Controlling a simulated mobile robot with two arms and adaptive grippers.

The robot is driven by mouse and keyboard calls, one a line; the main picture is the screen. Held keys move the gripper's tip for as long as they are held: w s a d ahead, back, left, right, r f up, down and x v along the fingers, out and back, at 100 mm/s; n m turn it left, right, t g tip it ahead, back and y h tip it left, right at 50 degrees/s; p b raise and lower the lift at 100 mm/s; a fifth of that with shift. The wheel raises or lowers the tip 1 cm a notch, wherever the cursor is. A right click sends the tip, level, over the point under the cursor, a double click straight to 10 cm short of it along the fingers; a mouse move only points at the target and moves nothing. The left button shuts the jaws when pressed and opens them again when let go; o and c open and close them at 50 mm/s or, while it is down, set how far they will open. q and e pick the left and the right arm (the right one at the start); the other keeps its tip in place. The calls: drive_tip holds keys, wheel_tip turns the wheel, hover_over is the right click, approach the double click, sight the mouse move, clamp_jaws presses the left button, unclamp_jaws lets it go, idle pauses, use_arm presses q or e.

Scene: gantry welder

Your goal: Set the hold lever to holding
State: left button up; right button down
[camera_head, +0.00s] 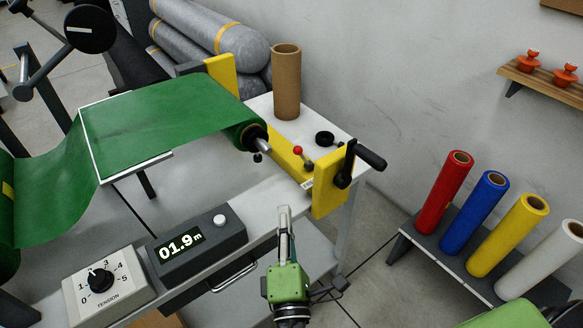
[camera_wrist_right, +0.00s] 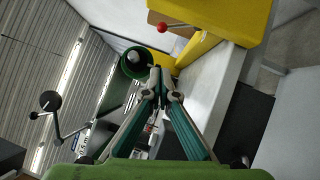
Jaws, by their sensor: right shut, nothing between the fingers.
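A small lever with a red ball knob (camera_head: 298,150) stands at the yellow bracket on the right end of the machine; the red knob (camera_wrist_right: 162,27) also shows at the top of the right wrist view. A black crank with a handle (camera_head: 368,156) is on the yellow end plate (camera_head: 328,188). I cannot tell by a readable label which one is the hold lever. My right gripper (camera_head: 285,209) points up, in front of the table edge, below and apart from the red knob. It is shut and empty; its fingertips (camera_wrist_right: 157,72) meet in the right wrist view. My left gripper is out of view.
A green fabric roll (camera_head: 247,132) lies left of the red knob. A cardboard tube (camera_head: 286,85) stands behind. A counter box (camera_head: 196,246) reading 01.9 and a tension dial box (camera_head: 105,284) sit on the front rail. Coloured rolls (camera_head: 488,211) stand on a low rack at right.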

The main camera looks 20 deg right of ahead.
drive_tip(key=p, duration=0.3)
approach(302, 158)
drive_tip(key=w+a+r, duration=0.2)
drive_tip(key=w+a, duration=0.2)
drive_tip(key=a, duration=0.1)
drive_tip(key=shift+w+d+r+p, duration=0.2)
drive_tip(key=shift+w+d+p, duration=0.15)
drive_tip(key=shift+d, duration=0.25)
drive_tip(key=shift+w+d+r+p, duration=0.25)
drive_tip(key=shift+w+d+p, duration=0.1)
drive_tip(key=shift+d, duration=0.25)
drive_tip(key=shift+w+d+r+p, duration=0.25)
drive_tip(key=shift+d+p, duration=0.1)
drive_tip(key=shift+d, duration=0.25)
drive_tip(key=d+r+m+p, duration=0.1)
drive_tip(key=p, duration=0.1)
drive_tip(key=w+d+r+m+g+p, duration=0.1)
drive_tip(key=d+p, duration=0.1)
drive_tip(key=shift+r+m+g, duration=0.15)
drive_tip(key=shift+m+g, duration=0.15)
drive_tip(key=shift+a, duration=0.1)
